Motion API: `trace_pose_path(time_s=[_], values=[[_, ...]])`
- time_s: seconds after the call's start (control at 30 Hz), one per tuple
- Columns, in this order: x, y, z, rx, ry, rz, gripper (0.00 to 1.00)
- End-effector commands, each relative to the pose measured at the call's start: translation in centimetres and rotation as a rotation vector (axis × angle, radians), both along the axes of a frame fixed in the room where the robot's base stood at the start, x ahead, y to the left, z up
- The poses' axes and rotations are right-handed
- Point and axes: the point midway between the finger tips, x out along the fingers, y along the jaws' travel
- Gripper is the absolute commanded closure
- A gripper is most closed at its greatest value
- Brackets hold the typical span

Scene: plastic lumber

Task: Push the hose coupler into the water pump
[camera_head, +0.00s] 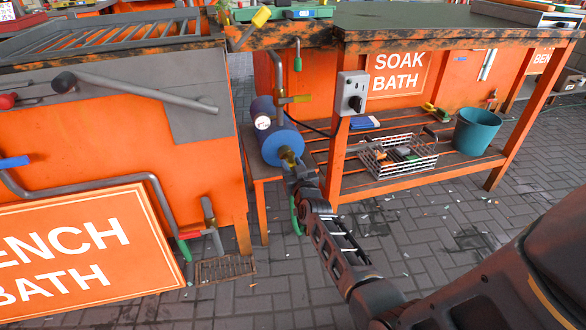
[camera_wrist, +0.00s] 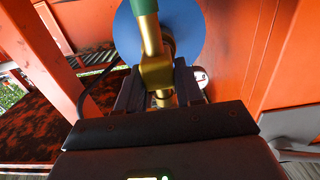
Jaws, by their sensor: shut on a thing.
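The water pump (camera_head: 282,146) is a blue cylinder on a narrow orange stand between the two benches. Its round blue face also shows in the wrist view (camera_wrist: 192,30). My gripper (camera_wrist: 160,90) is shut on the coupler, one dark finger on each side. The coupler overlaps the pump's face; I cannot tell how far it is in, as the joint is hidden.
The orange bench bath (camera_head: 110,140) stands close on the left, with grey pipes on its side. The soak bath bench (camera_head: 430,40) is on the right, with a wire basket (camera_head: 398,153) and a teal bucket (camera_head: 477,130) on its lower shelf. The brick floor in front is mostly clear.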

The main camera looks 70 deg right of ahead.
Motion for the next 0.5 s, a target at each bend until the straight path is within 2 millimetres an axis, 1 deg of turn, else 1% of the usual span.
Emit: trace_pose_path(time_s=[0.2,0.5], values=[[0.33,-0.38,0.08,-0.002,-0.001,0.000,0.99],[0.35,-0.41,0.12,-0.002,-0.001,0.000,0.99]])
